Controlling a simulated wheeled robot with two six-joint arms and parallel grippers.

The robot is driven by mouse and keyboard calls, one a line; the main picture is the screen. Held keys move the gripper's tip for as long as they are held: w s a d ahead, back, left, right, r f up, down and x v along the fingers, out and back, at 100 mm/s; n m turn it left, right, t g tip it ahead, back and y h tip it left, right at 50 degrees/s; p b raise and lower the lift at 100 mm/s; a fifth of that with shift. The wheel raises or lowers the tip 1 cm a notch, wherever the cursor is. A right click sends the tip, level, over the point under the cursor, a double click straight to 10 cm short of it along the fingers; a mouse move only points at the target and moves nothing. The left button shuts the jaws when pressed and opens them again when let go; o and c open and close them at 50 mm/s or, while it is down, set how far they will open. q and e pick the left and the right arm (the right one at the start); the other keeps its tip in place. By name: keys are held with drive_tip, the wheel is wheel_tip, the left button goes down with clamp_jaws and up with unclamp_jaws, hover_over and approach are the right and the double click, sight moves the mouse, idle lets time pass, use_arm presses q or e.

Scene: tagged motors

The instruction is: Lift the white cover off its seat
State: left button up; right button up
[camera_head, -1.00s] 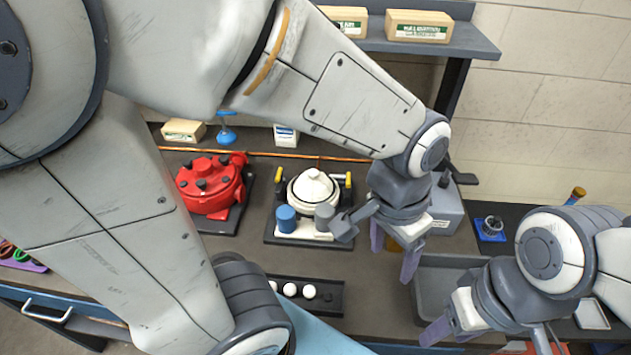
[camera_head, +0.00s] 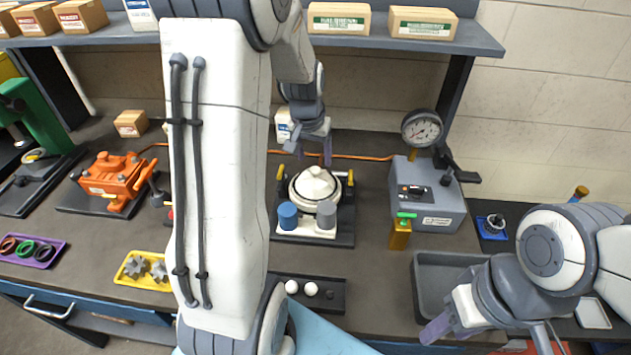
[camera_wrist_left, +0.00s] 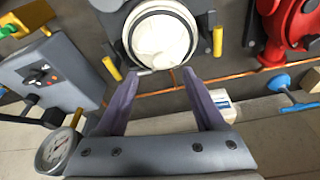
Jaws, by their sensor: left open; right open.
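The white cover (camera_head: 315,184) is round and domed with a small knob on top. It sits in its seat on a dark base plate (camera_head: 343,226), and it also shows at the top of the left wrist view (camera_wrist_left: 160,38). My left gripper (camera_head: 312,160) is open and empty, above and just behind the cover in the head view. My right gripper (camera_head: 490,340) is open and empty at the lower right, away from the cover.
Yellow-tipped clamps (camera_head: 281,172) flank the cover. A blue cylinder (camera_head: 288,215) and a grey cylinder (camera_head: 326,214) stand in front. A grey box with a gauge (camera_head: 430,198) stands to the right. A shelf (camera_head: 380,38) overhangs the back. My left arm hides part of the bench.

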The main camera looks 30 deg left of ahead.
sight(315, 169)
use_arm(q)
drive_tip(key=p+x, duration=0.1)
drive_tip(key=x, duration=0.3)
drive_tip(key=shift+a+f+p, duration=0.15)
drive_tip(key=shift+f+p, duration=0.2)
drive_tip(key=shift+f, duration=0.05)
drive_tip(key=shift+w+f, duration=0.15)
drive_tip(key=shift+f, duration=0.15)
clamp_jaws()
idle(0.9)
